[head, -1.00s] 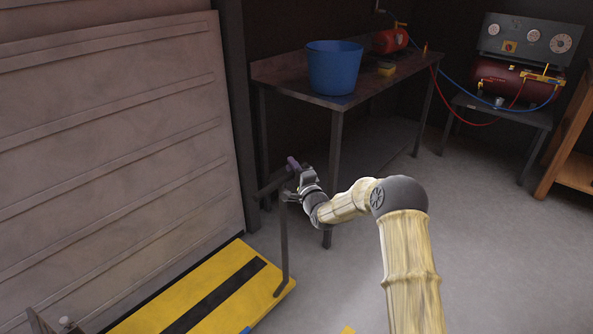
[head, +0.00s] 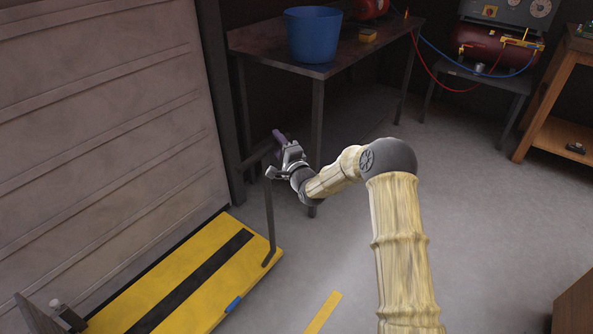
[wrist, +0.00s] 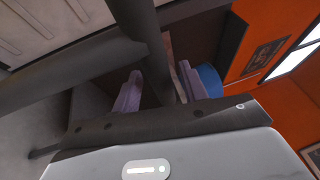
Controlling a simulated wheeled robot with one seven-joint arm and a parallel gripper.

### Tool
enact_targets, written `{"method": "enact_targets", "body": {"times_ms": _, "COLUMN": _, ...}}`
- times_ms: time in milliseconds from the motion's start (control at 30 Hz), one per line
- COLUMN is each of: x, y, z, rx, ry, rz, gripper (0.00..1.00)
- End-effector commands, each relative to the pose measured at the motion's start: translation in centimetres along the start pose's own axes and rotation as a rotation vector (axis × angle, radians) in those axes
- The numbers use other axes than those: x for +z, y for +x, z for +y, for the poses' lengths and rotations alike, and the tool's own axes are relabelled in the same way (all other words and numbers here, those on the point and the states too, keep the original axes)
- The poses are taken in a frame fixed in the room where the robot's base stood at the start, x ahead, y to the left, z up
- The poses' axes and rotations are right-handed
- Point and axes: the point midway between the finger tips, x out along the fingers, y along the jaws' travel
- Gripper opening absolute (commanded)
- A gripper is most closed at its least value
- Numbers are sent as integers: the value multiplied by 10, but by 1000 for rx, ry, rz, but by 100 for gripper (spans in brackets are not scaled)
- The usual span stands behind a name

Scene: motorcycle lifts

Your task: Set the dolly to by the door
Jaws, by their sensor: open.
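A low yellow platform with a black stripe (head: 222,262) lies on the floor along the ribbed door (head: 95,130) and looks to be the dolly. A dark grey handle (head: 270,220) rises at its right end, with a top bar running back toward the door frame. My gripper (head: 281,146) is at the top of this handle, with its purple fingers open. In the wrist view, the fingers (wrist: 160,92) stand on either side of a dark bar (wrist: 155,75), not visibly clamped on it. The exact contact is hidden.
A dark table (head: 345,60) with a blue bucket (head: 313,35) stands just behind my gripper. A compressor (head: 495,48) on a stand and a wooden shelf (head: 545,135) are at the right. A brown box edge (head: 575,315) shows at lower right.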

Motion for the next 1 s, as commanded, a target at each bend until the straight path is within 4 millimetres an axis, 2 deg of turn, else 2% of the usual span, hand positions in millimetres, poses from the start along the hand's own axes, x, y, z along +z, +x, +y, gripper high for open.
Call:
{"method": "enact_targets", "body": {"times_ms": 733, "x": 3, "y": -128, "z": 0, "rx": 3, "ry": 3, "rz": -3, "gripper": 43}}
{"method": "enact_targets", "body": {"times_ms": 900, "x": 4, "y": -145, "z": 0, "rx": 0, "ry": 1, "rz": -5, "gripper": 43}}
{"method": "enact_targets", "body": {"times_ms": 1000, "x": 4, "y": -147, "z": 0, "rx": -1, "ry": 1, "rz": -5, "gripper": 43}}
